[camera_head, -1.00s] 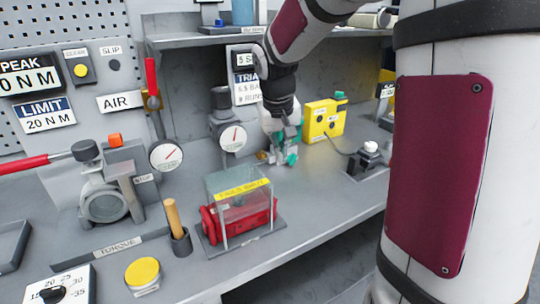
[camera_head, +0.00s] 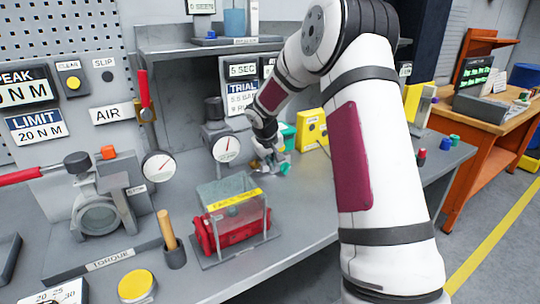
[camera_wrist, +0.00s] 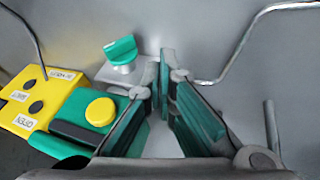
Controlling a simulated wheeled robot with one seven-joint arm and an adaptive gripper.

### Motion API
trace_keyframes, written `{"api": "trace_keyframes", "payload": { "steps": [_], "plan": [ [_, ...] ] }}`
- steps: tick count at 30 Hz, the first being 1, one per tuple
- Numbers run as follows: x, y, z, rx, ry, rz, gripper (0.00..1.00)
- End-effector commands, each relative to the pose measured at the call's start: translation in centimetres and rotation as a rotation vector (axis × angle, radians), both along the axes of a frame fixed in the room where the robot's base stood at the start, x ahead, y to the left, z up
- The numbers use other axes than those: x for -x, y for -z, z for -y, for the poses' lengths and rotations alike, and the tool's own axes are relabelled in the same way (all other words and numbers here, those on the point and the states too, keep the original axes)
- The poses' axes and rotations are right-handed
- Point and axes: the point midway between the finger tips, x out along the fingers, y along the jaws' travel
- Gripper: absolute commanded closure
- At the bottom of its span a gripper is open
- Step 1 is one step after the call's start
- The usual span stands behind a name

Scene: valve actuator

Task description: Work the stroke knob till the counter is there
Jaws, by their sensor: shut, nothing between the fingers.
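My gripper (camera_head: 270,162) is low over the grey bench, past the clear-covered red unit. In the wrist view its teal-padded fingers (camera_wrist: 168,82) are shut with nothing between them. A teal knob (camera_wrist: 122,50) on a pale base stands just left of and beyond the fingertips, apart from them in the picture. I cannot read a stroke label on it, and the arm and gripper crowd that spot in the head view. A sign reading "0 SEEN" (camera_head: 201,6) is cut off at the top edge. A panel reads "5 SEC" (camera_head: 242,71).
A yellow box (camera_wrist: 45,92) with dark holes and a green block with a yellow button (camera_wrist: 100,111) lie left of my fingers. A bent metal rod (camera_wrist: 238,45) and an upright peg (camera_wrist: 271,125) are right. A gauge (camera_head: 226,148) and the covered red unit (camera_head: 232,228) stand nearby.

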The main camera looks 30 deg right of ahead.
Motion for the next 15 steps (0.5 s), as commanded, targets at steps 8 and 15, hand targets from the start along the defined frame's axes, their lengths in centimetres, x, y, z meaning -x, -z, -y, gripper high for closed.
{"api": "trace_keyframes", "payload": {
  "steps": [8, 15],
  "plan": [
    [-0.5, 3.2, 2.8, 0.0, 0.002, 0.001, 1.0],
    [-0.5, 4.0, 3.8, 0.0, 0.0, 0.001, 1.0]
  ]
}}
